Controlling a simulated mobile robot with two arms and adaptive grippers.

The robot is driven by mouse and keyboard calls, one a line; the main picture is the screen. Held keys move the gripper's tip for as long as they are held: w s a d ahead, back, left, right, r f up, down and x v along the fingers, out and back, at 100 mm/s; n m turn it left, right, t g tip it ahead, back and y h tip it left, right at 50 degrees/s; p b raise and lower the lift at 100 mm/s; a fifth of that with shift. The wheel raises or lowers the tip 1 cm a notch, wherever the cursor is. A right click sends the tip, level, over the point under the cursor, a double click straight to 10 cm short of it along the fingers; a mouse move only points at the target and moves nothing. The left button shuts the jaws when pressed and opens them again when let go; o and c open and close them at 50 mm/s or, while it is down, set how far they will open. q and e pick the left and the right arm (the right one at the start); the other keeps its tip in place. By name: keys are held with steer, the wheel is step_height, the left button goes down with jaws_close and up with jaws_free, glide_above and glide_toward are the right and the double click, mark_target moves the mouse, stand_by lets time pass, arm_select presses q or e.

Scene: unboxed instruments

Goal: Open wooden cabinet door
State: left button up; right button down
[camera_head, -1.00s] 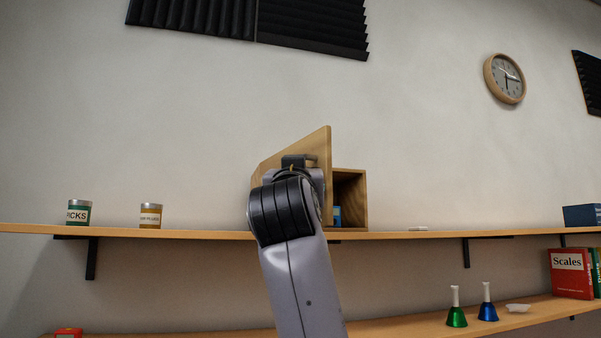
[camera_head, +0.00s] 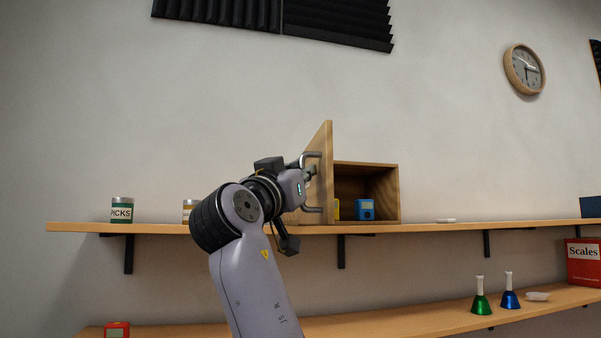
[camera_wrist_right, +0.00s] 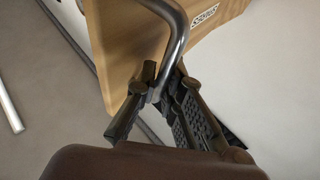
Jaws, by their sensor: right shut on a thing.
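The wooden cabinet (camera_head: 366,165) stands on the upper shelf. Its door (camera_head: 325,170) is swung out and seen nearly edge-on, and the inside shows to its right. A grey metal bar handle (camera_head: 313,155) is on the door's outer face. My right gripper (camera_head: 310,173) is at the handle, on the left side of the door. In the right wrist view the handle (camera_wrist_right: 178,35) runs down between the fingers (camera_wrist_right: 160,103), which are shut on it. The door (camera_wrist_right: 125,45) is behind it with a small label. My left gripper is not in view.
A blue object (camera_head: 365,210) and a yellow one stand inside the cabinet. Two jars, one a green picks jar (camera_head: 122,210), stand left on the upper shelf (camera_head: 430,227).

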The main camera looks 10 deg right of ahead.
steer(key=shift+s+d+r, duration=0.1)
steer(key=shift+r, duration=0.05)
steer(key=c, duration=2)
jaws_free()
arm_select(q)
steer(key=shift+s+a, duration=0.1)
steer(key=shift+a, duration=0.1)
arm_select(e)
steer(key=shift+o, duration=0.2)
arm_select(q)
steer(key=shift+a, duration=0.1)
arm_select(e)
steer(key=v, duration=1.2)
steer(key=shift+f, duration=0.2)
